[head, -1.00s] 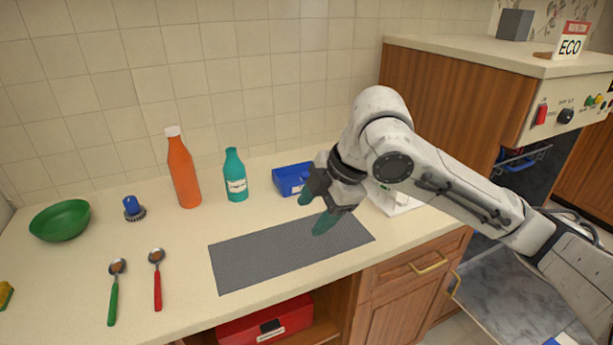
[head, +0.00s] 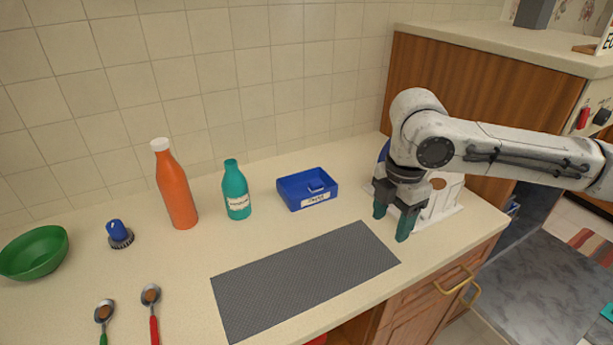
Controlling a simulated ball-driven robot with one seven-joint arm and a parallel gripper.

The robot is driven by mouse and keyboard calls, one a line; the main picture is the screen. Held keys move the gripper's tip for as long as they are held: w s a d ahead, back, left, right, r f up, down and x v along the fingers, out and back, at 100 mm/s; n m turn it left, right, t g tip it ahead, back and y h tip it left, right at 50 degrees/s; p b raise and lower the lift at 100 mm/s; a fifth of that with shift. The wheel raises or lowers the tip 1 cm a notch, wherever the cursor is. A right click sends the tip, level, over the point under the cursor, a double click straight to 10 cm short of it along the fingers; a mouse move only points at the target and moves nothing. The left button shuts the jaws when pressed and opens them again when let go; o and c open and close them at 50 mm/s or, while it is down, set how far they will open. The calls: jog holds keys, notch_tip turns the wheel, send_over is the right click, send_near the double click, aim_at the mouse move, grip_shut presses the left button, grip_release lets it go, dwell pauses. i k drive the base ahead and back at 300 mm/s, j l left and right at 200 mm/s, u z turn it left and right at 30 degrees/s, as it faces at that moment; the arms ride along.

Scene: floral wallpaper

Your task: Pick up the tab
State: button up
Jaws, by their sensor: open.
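The blue open-topped box (head: 291,202) with a white label stands on the counter near the wall. A small blue block (head: 316,186) lies inside it and may be the tab; its detail is too small to be sure. My gripper (head: 392,222) points down with its two dark green fingers spread, empty. It is to the right of the box and nearer the front, apart from it, over the counter's right part. Nothing is held between the fingers.
A white rack (head: 444,205) stands just behind and right of my gripper. A teal bottle (head: 236,190) and an orange bottle (head: 176,190) stand left of the box. A grey mat (head: 305,275) lies bare in front. A green bowl (head: 35,253) is far left.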

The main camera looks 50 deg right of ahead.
aim_at(315, 186)
jog(key=i+l, duration=0.3)
jog(key=i, duration=0.15)
jog(key=i+l, duration=0.35)
jog(key=i, duration=0.1)
